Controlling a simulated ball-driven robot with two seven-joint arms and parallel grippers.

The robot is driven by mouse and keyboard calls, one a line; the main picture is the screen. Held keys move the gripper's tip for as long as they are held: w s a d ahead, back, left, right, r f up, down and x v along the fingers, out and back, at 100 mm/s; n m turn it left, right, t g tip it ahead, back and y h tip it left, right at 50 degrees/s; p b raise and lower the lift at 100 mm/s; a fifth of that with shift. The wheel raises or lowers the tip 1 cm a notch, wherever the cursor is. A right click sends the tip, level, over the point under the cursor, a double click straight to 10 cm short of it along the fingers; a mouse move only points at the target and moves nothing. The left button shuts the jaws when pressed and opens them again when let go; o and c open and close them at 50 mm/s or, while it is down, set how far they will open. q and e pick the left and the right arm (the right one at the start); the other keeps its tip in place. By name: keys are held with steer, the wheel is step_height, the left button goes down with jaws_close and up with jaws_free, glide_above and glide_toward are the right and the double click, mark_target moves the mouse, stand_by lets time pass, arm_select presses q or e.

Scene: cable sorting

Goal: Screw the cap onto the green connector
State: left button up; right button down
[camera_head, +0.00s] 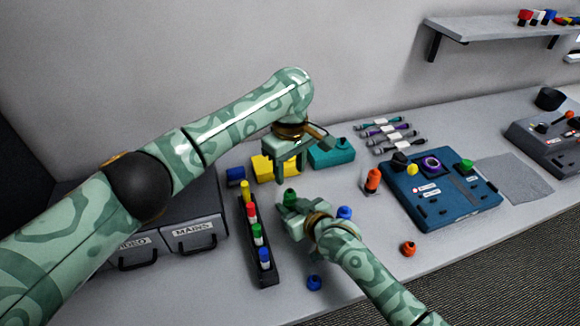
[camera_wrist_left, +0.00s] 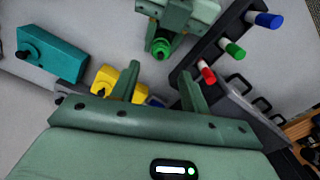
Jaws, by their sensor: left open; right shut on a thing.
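My right gripper (camera_head: 291,208) is shut on a small green piece (camera_head: 289,196) above the table. In the left wrist view this green piece (camera_wrist_left: 160,48) looks round with a knob-like end; I cannot tell whether it is the connector or the cap. A second green piece (camera_head: 257,231) with a white band stands in the black rack (camera_head: 262,275). It also shows in the left wrist view (camera_wrist_left: 233,50). My left gripper (camera_head: 290,172) is open and empty, pointing down above and close to the held piece. In its wrist view the green piece lies just beyond the fingertips (camera_wrist_left: 160,75).
The rack also holds yellow, red and blue pieces. Yellow (camera_head: 265,171) and teal (camera_head: 332,154) boxes stand behind the grippers. A blue panel (camera_head: 440,200) is at right. Loose blue (camera_head: 314,282) and orange (camera_head: 408,249) pieces lie near the front. Drawer boxes (camera_head: 195,235) stand left.

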mark_target(290, 189)
arm_select(q)
steer(key=shift+f, duration=0.1)
steer(key=shift+f, duration=3.9)
